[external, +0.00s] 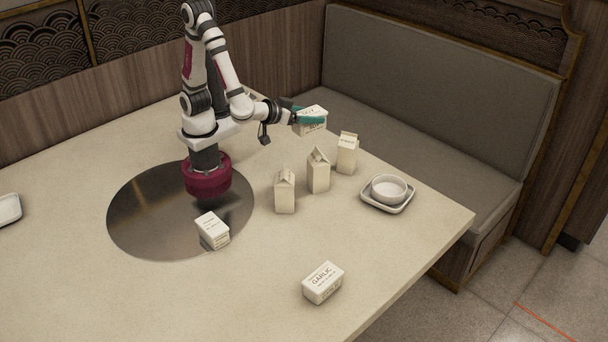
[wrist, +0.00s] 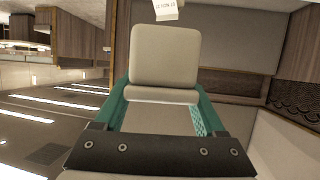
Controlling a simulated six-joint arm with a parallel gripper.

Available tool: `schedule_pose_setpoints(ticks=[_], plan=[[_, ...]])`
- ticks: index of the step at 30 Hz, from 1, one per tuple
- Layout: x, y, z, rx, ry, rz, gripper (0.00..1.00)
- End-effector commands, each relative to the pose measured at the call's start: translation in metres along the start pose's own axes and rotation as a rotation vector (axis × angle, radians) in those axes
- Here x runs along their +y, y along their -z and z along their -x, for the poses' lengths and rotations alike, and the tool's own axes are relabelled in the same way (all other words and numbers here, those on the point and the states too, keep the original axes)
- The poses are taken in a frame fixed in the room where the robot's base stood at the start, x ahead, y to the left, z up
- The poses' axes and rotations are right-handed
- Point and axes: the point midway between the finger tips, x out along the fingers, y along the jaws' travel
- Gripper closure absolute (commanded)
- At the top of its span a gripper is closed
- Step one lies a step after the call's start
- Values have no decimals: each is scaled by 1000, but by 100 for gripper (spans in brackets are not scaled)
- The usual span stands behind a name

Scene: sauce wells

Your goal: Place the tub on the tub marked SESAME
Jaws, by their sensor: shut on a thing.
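My gripper (external: 309,119) has teal fingers shut on a cream tub (external: 313,127), held in the air above the far right part of the table. Dark lettering shows on its top and side, too small to read surely. In the wrist view, the held tub (wrist: 165,60) is a pale rounded block between the teal fingers (wrist: 160,115). A second tub (external: 212,231) sits at the front right edge of the metal disc; its lettering is unreadable. A third tub (external: 323,283), reading GARLIC, sits near the table's front right. I cannot read SESAME on any tub.
Three cream cartons stand in a row below my gripper: the near one (external: 285,191), the middle one (external: 318,171) and the far one (external: 347,153). A white bowl (external: 389,189) sits on a small tray (external: 372,202) at right. Another tray (external: 9,209) is far left.

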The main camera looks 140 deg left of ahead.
Motion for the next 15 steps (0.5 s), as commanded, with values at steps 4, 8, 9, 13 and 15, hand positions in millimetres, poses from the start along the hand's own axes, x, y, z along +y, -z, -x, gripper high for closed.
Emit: schedule_pose_setpoints(ticks=[4, 8, 9, 13, 15], plan=[[37, -24, 61, 1, -148, -52, 100], [59, -56, 137, -2, -314, -117, 100], [61, -67, 164, -3, -371, -139, 100], [50, -101, 248, -8, -551, -215, 100], [34, -117, 286, -10, -640, -253, 100]])
